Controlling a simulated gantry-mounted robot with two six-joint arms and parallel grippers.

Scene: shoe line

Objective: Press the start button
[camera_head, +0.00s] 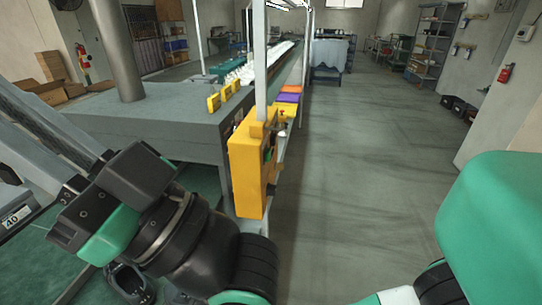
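A yellow control box (248,172) stands upright on a post at the near end of the line, in the middle of the head view. Small dark and light fittings (270,153) show on its right-hand face, which I see at a steep angle. I cannot tell which of them is the start button. My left arm comes in from the left, in front of and left of the box, and appears apart from it. My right arm shows at the lower right, well away from the box. I can make out no fingertips of either gripper.
A grey table (165,125) with a thick metal column lies left of the box. Behind the box, the conveyor (285,62) carries white items, with purple and orange bins (289,95) beside it. The floor aisle (360,150) on the right is clear. Shelves stand along the far right wall.

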